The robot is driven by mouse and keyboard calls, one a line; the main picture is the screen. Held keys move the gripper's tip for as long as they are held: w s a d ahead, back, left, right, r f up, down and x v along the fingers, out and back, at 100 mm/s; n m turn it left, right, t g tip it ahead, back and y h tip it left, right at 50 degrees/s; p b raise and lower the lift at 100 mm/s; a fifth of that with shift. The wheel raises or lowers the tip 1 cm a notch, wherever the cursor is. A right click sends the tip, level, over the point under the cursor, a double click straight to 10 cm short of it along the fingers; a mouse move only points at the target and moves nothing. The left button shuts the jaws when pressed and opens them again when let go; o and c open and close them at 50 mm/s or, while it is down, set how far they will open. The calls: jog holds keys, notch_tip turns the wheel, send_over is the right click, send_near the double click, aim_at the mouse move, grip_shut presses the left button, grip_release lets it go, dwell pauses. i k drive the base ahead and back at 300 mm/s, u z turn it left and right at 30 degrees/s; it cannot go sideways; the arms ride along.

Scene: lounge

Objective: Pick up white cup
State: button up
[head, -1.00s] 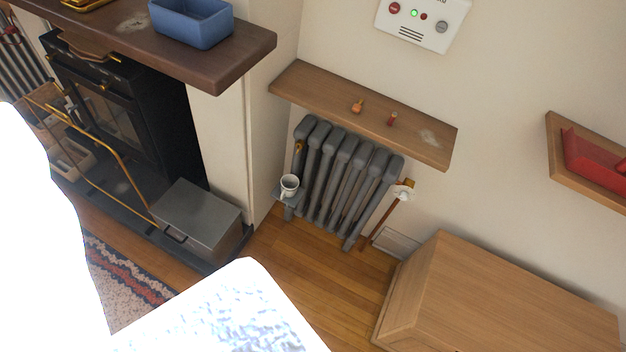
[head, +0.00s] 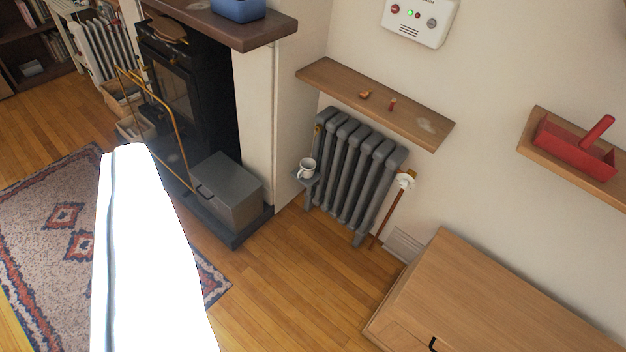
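My gripper's fingers cannot be made out. Nothing is seen touching the cup.
A wooden shelf (head: 375,103) juts out above the radiator. A grey metal box (head: 227,190) sits on the dark hearth to the left. A wooden cabinet (head: 490,300) stands at lower right. Bare wood floor (head: 300,265) lies between them, and a patterned rug (head: 60,230) is at left.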

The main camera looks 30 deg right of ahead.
aim_at(308, 166)
jog(key=z, duration=0.55)
jog(key=i, duration=1)
jog(key=u, duration=0.05)
